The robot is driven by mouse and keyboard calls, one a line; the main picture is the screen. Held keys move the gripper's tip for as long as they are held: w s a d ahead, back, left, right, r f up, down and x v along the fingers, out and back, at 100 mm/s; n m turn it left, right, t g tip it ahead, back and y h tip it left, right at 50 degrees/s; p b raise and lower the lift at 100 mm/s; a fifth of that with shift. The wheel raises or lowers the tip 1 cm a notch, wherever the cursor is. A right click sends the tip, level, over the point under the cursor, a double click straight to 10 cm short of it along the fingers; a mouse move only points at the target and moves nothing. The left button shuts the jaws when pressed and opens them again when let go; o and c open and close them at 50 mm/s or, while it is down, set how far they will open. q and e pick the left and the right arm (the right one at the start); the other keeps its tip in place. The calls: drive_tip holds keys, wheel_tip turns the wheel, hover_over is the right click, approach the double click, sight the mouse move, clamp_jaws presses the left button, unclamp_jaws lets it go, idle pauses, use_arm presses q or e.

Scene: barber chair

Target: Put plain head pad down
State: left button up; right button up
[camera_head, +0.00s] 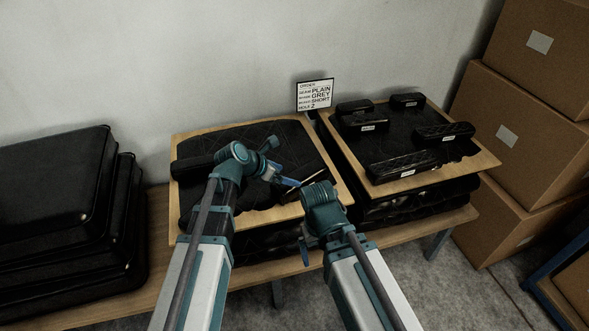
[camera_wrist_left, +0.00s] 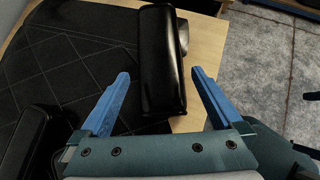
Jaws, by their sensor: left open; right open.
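The plain head pad (camera_wrist_left: 162,60) is a smooth, glossy black block in the left wrist view. It lies at the edge of the wooden board, between the blue fingers of my left gripper (camera_wrist_left: 160,75), with a gap on each side.
Black quilted upholstery (camera_head: 270,135) covers the left board. A right board (camera_head: 478,158) carries several labelled black pads. An order card (camera_head: 315,95) reading PLAIN, GREY, SHORT, 2 stands behind. Black cases (camera_head: 55,190) are stacked left, cardboard boxes (camera_head: 525,120) right.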

sight(300, 179)
use_arm(q)
drive_tip(key=p+v, duration=0.2)
drive_tip(key=v, duration=0.2)
drive_tip(key=shift+s+a+r, duration=0.2)
drive_tip(key=shift+a+r, duration=0.05)
drive_tip(key=shift+r, duration=0.05)
use_arm(e)
wheel_tip(300, 179, up, 3)
drive_tip(key=shift+r, duration=0.2)
use_arm(q)
drive_tip(key=shift+f, duration=0.1)
use_arm(e)
drive_tip(key=shift+f, duration=0.1)
use_arm(q)
drive_tip(key=b+x, duration=0.8)
drive_tip(key=x, duration=0.3)
drive_tip(key=shift+w+d+f, duration=0.2)
drive_tip(key=shift+f, duration=0.1)
drive_tip(key=shift+b+x, duration=0.7)
drive_tip(key=shift+x, duration=0.25)
use_arm(e)
wheel_tip(300, 179, down, 10)
drive_tip(key=shift+r, duration=0.2)
use_arm(q)
drive_tip(key=shift+r, duration=0.2)
use_arm(e)
drive_tip(key=shift+r, duration=0.15)
